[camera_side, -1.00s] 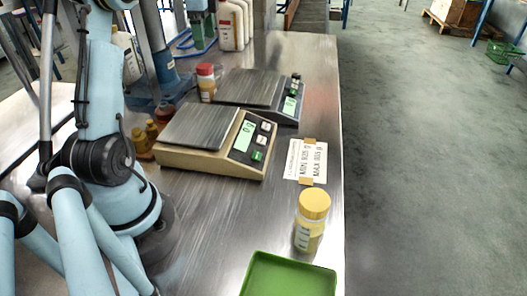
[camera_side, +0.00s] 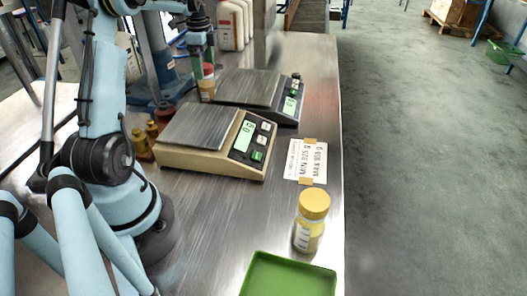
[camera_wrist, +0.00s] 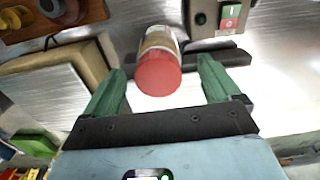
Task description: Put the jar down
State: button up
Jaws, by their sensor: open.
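A jar with a red lid (camera_side: 208,87) stands upright on the steel bench behind the beige scale, beside the dark scale. In the wrist view the red-lidded jar (camera_wrist: 158,66) lies between my two green fingers, with gaps at both sides. My gripper (camera_side: 203,56) is open, pointing down just above or around this jar; contact is not visible. Another jar, with a yellow lid (camera_side: 311,218) and yellowish contents, stands upright near the bench's right edge, far from my gripper.
The beige scale (camera_side: 205,142) and the dark scale (camera_side: 256,91) have empty plates. A green tray (camera_side: 288,274) is at the front. Small brown bottles (camera_side: 143,146) stand left of the beige scale. White jugs (camera_side: 232,25) are behind. Bench between label and tray is partly clear.

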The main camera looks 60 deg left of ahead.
aim_at(207, 86)
jog(key=shift+d+f, duration=0.15)
jog(key=shift+f, duration=1.5)
jog(key=shift+r, duration=0.1)
grip_shut()
